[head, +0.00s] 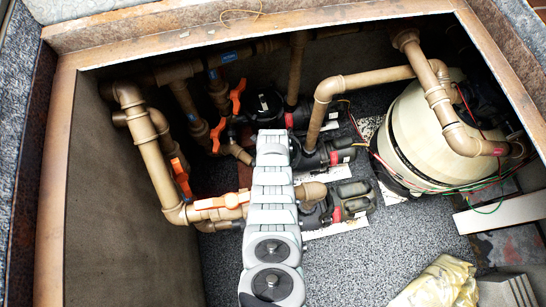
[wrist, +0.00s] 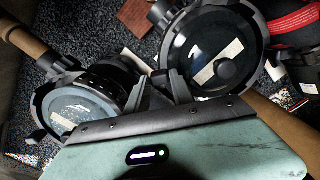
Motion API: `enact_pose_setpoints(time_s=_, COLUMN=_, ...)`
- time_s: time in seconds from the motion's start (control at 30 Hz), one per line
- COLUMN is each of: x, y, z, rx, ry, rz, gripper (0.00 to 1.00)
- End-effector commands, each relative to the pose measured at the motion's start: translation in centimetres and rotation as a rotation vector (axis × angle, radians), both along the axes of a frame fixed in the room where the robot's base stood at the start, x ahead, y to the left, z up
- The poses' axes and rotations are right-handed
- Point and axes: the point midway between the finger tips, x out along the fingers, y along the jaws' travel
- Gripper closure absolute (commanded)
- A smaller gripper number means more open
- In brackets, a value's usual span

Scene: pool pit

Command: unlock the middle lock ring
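Several black pumps stand in the pit in the head view: one at the back (head: 270,103), one in the middle (head: 326,153) and one at the front (head: 350,199). My arm covers their left parts and hides my gripper there. In the wrist view, a round clear lid with a dark lock ring (wrist: 260,48) is at upper right. A second, smaller-looking lid with a lock ring (wrist: 38,101) is at left. I cannot tell for certain which is the middle one. My gripper (wrist: 160,82) is between the two rings, its dark fingers apart. I see nothing held; contact with a ring is unclear.
Brown pipes (head: 150,160) and orange valve handles (head: 216,136) crowd the left side. A large cream filter tank (head: 415,135) with loose wires stands at right. A yellowish plastic bag (head: 440,283) lies at the front right. Speckled floor (head: 350,265) is clear in front of the pumps.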

Motion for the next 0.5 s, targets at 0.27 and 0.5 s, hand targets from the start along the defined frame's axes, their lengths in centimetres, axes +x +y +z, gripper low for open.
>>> enact_pose_setpoints(time_s=0.27, x=-0.01, y=-0.01, z=-0.01, rx=0.000, ry=0.000, rz=0.000, gripper=0.96)
enact_pose_setpoints(time_s=0.5, x=-0.02, y=-0.01, z=-0.01, rx=0.000, ry=0.000, rz=0.000, gripper=1.00)
